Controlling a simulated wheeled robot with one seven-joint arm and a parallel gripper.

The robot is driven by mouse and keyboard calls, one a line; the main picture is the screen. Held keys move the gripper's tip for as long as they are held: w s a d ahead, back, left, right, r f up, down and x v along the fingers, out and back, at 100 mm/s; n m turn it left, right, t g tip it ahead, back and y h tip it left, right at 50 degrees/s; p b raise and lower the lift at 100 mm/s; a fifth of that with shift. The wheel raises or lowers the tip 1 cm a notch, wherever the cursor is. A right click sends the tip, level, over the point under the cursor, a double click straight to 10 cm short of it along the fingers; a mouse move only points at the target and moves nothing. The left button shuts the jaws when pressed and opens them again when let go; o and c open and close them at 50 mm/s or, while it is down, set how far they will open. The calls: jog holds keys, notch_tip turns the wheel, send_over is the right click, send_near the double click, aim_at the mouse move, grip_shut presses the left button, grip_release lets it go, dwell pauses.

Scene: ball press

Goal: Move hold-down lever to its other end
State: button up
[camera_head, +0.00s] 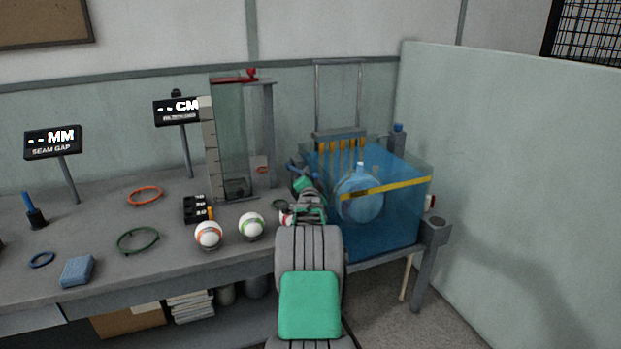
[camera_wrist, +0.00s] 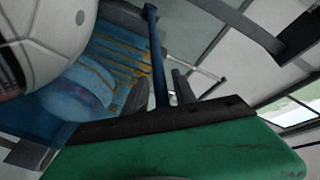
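My gripper (camera_head: 303,172) is at the left side of the blue water tank, with its green wrist behind it. The wrist view shows a slim dark-blue bar (camera_wrist: 156,55), which looks like the hold-down lever. It stands between two dark grey fingers (camera_wrist: 160,92) that are spread apart, with a gap visible beside it. I cannot tell whether a finger touches it. In the head view the lever is hard to separate from the fingers. A white ball (camera_wrist: 38,45) fills the wrist view's upper left; it is mostly hidden behind my wrist in the head view (camera_head: 285,216).
The water tank (camera_head: 395,225) holds a round clear vessel (camera_head: 359,195). A clear column (camera_head: 233,140) with a red top stands left of my gripper. Two white balls, orange-ringed (camera_head: 208,234) and green-ringed (camera_head: 251,225), sit close by. A wall closes off the right.

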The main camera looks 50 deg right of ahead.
grip_shut()
